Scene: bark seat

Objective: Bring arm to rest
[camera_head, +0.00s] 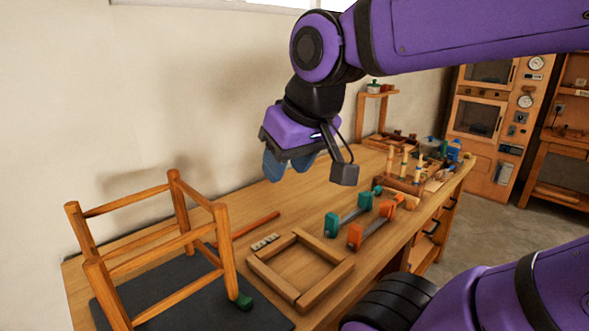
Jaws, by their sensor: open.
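My gripper (289,164) hangs from my purple arm above the wooden workbench (290,205), near the top middle of the head view. Its blue fingers point down and look apart, with nothing visible between them. It is clear of the bench top, behind and above the wooden frame. The wooden stool frame (184,215) stands at the left on a dark mat (205,312), with a small green piece (243,300) at the foot of one leg.
A square wooden frame (318,289) lies at the bench's front middle. Green and orange clamps (355,236) lie to its right. A tool rack (404,185) and a small wooden stand (362,115) are farther back. A wall runs along the left. Cabinets (480,115) stand beyond open floor at right.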

